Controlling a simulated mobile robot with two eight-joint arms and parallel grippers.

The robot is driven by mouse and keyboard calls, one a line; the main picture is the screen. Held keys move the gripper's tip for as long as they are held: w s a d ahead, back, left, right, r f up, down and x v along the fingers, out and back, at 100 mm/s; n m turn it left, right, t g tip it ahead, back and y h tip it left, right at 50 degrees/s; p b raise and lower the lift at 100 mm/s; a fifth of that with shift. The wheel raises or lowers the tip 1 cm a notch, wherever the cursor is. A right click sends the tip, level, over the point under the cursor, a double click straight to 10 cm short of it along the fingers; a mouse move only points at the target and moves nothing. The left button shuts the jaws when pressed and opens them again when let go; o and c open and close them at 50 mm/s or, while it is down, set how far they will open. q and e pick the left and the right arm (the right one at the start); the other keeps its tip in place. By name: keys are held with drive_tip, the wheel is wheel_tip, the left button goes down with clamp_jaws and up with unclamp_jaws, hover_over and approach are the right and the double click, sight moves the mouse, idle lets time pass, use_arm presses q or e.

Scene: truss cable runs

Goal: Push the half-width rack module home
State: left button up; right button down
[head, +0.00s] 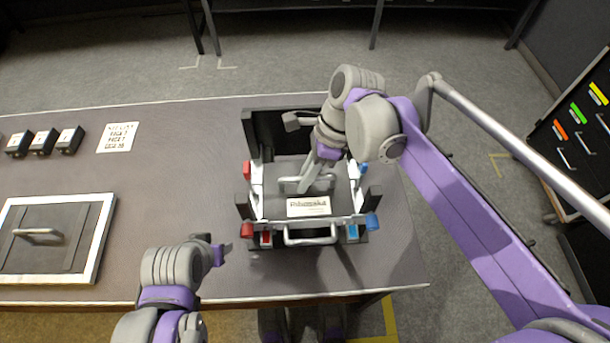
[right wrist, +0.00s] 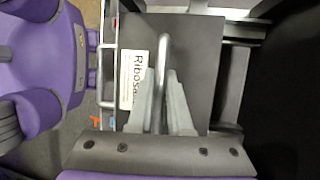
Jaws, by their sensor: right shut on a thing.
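The rack module is a dark grey box (head: 275,200) with a white printed label (head: 308,206), a top handle (head: 291,186) and a front handle (head: 310,239). It sits in a dark rack (head: 249,130) with an open space behind it. In the right wrist view its top handle (right wrist: 163,48) lies between my fingers. My right gripper (head: 318,180) is shut on this top handle; it also shows in the right wrist view (right wrist: 162,100). My left gripper (head: 221,248) is apart from the module, left of its front corner; its jaw opening is unclear.
Red latches (head: 246,170) and blue latches (head: 372,221) flank the module. A framed panel with a handle (head: 90,236) lies at the table's left. Several small black blocks (head: 43,142) and a white note (head: 118,137) are behind it. The table between panel and rack is clear.

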idle(0.9)
drive_tip(key=c, duration=0.8)
unclamp_jaws()
drive_tip(key=shift+o, duration=0.2)
drive_tip(key=shift+r, duration=0.1)
drive_tip(key=p+v, duration=0.1)
drive_tip(key=v, duration=0.9)
drive_tip(key=shift+d+r, duration=0.15)
drive_tip(key=shift+r, duration=0.15)
